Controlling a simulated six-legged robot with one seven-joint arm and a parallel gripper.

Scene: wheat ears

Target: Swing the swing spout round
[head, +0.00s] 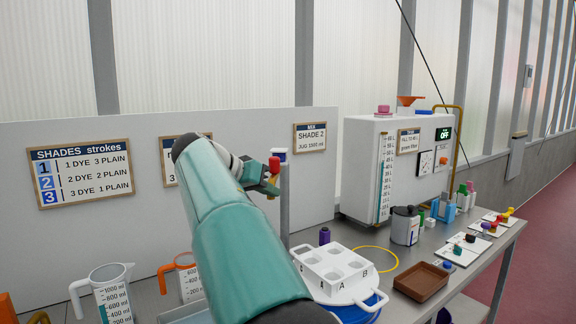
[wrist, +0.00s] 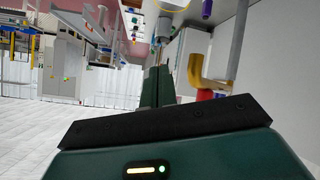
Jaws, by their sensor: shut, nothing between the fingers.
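The swing spout shows in the wrist view as a bent yellow-orange pipe (wrist: 205,75) with a red end, beside a grey post (wrist: 238,40). In the head view a red piece of it (head: 274,165) shows at the upper part of the grey post (head: 284,205), partly hidden by my gripper. My gripper (head: 268,186) is at the height of the spout, close to the post. In the wrist view its two green fingers (wrist: 157,88) lie together, shut and empty, left of the spout. I cannot tell whether they touch it.
A white tray with several wells (head: 335,268) sits on a blue tub below my arm. Measuring jugs (head: 112,295) stand at the left. A white tank unit (head: 392,165) stands at the back right. A brown tray (head: 421,281) lies at the bench's front right.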

